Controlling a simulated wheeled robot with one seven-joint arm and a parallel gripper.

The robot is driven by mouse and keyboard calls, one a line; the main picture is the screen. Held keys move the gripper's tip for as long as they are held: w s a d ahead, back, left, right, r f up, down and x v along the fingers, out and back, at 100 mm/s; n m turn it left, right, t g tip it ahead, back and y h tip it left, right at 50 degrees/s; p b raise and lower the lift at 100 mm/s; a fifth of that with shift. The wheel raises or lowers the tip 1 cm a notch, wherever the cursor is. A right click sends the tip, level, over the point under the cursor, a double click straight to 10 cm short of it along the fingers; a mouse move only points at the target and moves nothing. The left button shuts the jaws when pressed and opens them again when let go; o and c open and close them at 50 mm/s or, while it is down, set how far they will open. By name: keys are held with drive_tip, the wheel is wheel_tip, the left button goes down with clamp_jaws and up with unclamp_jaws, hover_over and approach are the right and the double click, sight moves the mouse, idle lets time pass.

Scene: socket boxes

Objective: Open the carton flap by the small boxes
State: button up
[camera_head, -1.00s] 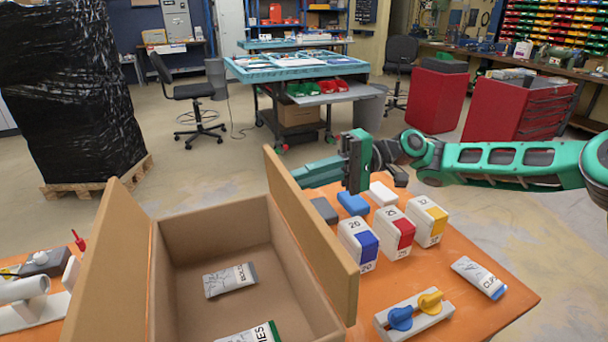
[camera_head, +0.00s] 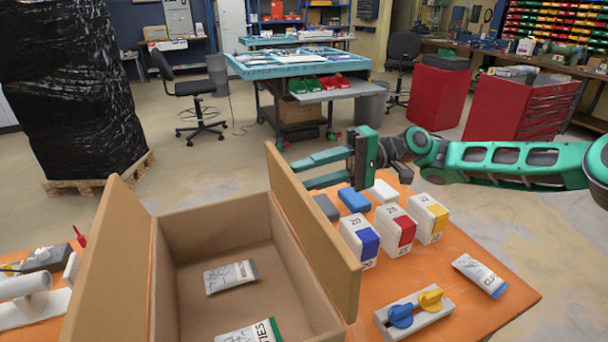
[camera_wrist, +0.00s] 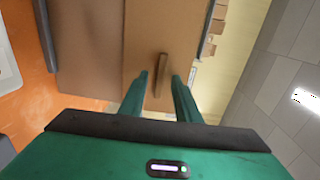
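The open carton (camera_head: 205,225) stands on the orange table with a flap up on each side. The right flap (camera_head: 312,225), by the small boxes, stands nearly upright, leaning slightly right. The small boxes are white with blue (camera_head: 359,242), red (camera_head: 396,229) and yellow (camera_head: 427,218) parts, in a row right of this flap. My gripper (camera_head: 303,174) is behind the boxes at the flap's far end, fingers pointing left. In the wrist view my gripper (camera_wrist: 160,75) has its fingers apart, with a narrow brown edge (camera_wrist: 161,68) between them. I cannot tell whether either finger touches it.
The left flap (camera_head: 112,262) stands up on the other side. Two printed packets lie inside the carton. A grey block (camera_head: 325,208), a blue block (camera_head: 353,200), a third packet (camera_head: 480,275) and a holder with blue and yellow knobs (camera_head: 415,312) are on the table's right.

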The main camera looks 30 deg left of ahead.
drive_tip(key=v, duration=1)
drive_tip(key=shift+w, duration=0.15)
